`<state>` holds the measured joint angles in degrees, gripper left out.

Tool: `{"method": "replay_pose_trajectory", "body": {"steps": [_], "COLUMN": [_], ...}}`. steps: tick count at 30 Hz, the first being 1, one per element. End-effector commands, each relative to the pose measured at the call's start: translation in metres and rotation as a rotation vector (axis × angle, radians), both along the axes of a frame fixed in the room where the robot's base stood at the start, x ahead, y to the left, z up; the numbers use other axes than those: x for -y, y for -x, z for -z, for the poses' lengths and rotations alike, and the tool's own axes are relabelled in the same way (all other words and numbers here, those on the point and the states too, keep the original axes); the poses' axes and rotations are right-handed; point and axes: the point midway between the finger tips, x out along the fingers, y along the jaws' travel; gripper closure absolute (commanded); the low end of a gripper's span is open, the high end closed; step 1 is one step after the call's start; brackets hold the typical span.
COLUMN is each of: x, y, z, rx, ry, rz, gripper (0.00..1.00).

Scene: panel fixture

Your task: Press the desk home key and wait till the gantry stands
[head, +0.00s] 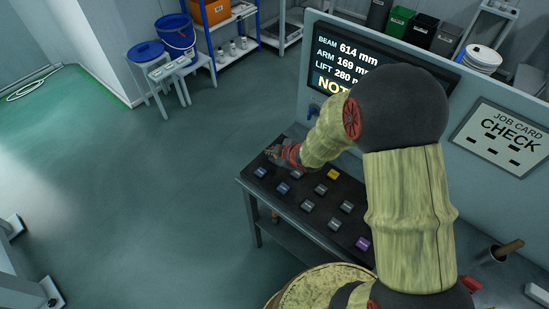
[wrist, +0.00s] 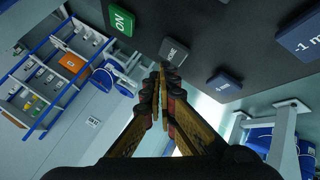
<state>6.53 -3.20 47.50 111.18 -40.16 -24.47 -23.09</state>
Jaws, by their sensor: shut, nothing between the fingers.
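The dark home key (wrist: 174,51) is in the wrist view at the top middle, its label partly readable. My gripper (wrist: 165,72) is shut and empty, with its fingertips right at this key's edge; I cannot tell whether they touch it. In the head view my gripper (head: 273,153) is low over the far left corner of the key desk (head: 308,234), and I cannot make out the home key there. The wall display (head: 341,62) reads BEAM 614 mm, ARM 169 mm and LIFT 280, with a yellow line starting "NOT". My arm hides the rest. The gantry is not recognisable.
A green ON key (wrist: 122,21) and blue keys (wrist: 224,84) flank the home key. A yellow key (head: 333,174), a purple key (head: 363,244) and several grey keys share the desk. The floor at left is largely clear.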

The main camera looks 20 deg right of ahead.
Motion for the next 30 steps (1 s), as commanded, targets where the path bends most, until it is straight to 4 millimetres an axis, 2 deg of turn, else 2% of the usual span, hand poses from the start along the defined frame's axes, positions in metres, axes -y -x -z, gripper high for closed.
{"method": "replay_pose_trajectory", "body": {"steps": [9,30], "x": [0.0,0.0], "y": [0.0,0.0], "z": [0.009,0.012], "rx": [0.0,0.0], "ry": [0.0,0.0], "rz": [0.0,0.0], "gripper": [1.0,1.0]}}
